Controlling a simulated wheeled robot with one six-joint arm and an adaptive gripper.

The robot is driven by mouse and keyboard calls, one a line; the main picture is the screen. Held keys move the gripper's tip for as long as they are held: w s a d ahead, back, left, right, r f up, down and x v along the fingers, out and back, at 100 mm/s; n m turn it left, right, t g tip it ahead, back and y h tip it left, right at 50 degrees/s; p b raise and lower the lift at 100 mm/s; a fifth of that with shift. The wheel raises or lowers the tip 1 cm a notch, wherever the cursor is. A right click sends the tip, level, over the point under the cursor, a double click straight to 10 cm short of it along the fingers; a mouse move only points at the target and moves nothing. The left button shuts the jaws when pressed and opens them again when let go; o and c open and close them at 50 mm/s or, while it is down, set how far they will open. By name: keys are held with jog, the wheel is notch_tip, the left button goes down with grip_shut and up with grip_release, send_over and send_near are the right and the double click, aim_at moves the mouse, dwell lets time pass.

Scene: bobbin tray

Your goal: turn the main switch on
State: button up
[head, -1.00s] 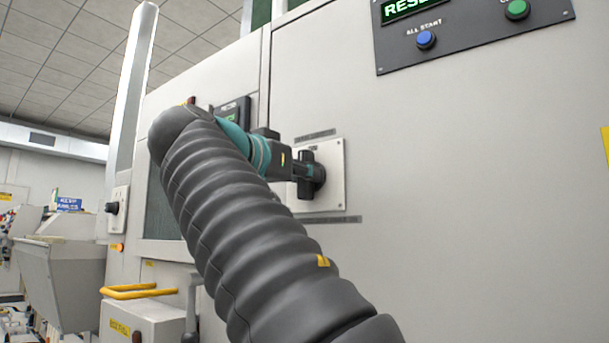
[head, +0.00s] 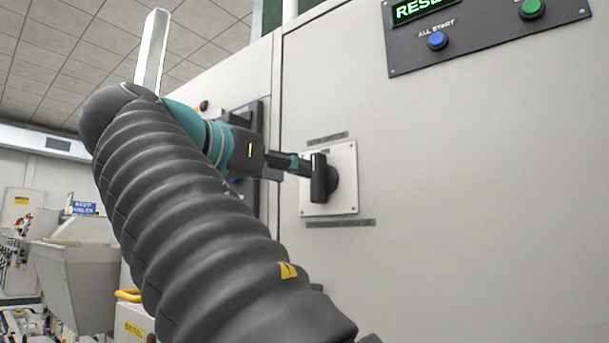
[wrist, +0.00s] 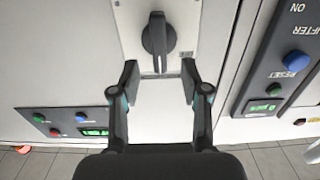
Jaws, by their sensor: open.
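The main switch is a black rotary knob on a light square plate, fixed to the pale machine wall. In the head view the knob (head: 322,178) is upright on its plate (head: 345,205), partly behind my gripper (head: 300,163). In the wrist view the knob (wrist: 155,38) shows whole, its bar along the picture's vertical, on the plate (wrist: 185,25). My gripper (wrist: 160,82) is open, its two fingers apart and empty. The knob lies beyond the fingertips, roughly midway between them. Whether a fingertip touches it cannot be told in the head view.
A dark panel with a blue button (head: 437,41) and a green button (head: 532,9) is on the wall at upper right. In the wrist view, button panels lie at left (wrist: 95,122) and right (wrist: 268,85). The wall right of the switch is bare.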

jog(key=shift+v, duration=2.05)
